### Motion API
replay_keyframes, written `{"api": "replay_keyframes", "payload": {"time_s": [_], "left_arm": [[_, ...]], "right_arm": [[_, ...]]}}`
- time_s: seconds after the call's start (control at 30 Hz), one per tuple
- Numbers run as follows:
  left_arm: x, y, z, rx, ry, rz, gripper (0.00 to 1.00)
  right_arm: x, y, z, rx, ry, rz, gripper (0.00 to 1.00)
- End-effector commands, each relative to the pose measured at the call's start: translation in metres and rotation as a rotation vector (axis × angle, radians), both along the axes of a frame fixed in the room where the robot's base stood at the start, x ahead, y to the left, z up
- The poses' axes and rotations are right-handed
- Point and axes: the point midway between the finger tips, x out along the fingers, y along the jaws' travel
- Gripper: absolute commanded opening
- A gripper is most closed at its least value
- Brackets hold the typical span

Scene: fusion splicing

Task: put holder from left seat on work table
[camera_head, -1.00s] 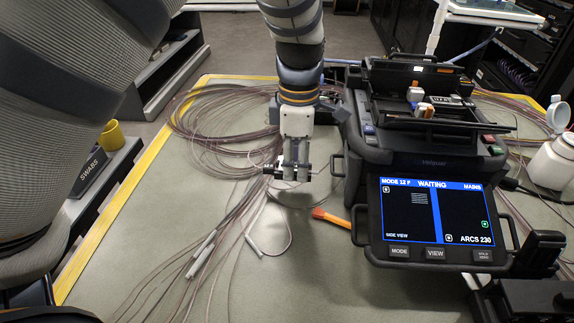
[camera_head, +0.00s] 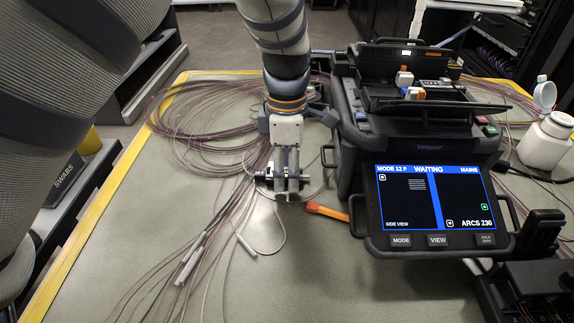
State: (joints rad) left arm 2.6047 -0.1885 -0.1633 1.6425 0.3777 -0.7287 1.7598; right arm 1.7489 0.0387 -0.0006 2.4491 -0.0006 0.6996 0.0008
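My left gripper (camera_head: 287,186) hangs from the top of the view, fingers pointing down, left of the fusion splicer (camera_head: 412,140). Its fingers are close together on a small dark holder (camera_head: 264,178), which sticks out on both sides of them. The fingers hide its middle. The holder is low over the work table (camera_head: 330,275); I cannot tell whether it touches. Thin fibre strands run close by it. On the splicer, white and orange parts (camera_head: 404,77) show under the raised lid; the left seat is not clearly visible. My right gripper is not in view.
Coiled fibre (camera_head: 190,110) lies behind and left, with white sleeves (camera_head: 190,258) in front. A white bottle (camera_head: 546,140) and black device (camera_head: 535,285) stand right. The front middle table is mostly clear.

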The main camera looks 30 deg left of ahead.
Motion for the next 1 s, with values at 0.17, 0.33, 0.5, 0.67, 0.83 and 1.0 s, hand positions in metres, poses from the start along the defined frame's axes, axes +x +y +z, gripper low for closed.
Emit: {"api": "replay_keyframes", "payload": {"time_s": [0.17, 0.33, 0.5, 0.67, 0.83, 1.0], "left_arm": [[0.001, 0.0, 0.009, 0.0, -0.004, 0.0, 0.5], [0.002, 0.0, 0.055, 0.001, -0.012, -0.001, 0.5], [0.001, 0.0, 0.098, 0.001, -0.009, -0.001, 0.5], [0.0, 0.0, 0.12, 0.001, -0.002, -0.002, 0.5], [0.0, 0.0, 0.124, 0.0, 0.001, -0.002, 0.5], [0.0, 0.0, 0.123, 0.0, 0.001, -0.002, 0.5]], "right_arm": [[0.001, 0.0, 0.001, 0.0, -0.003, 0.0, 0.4], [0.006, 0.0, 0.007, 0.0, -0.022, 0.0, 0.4], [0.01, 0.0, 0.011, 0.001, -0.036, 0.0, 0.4], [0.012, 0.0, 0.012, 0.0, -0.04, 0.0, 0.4], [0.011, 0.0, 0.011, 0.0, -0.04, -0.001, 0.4], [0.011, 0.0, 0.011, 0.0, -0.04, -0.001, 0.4]]}}
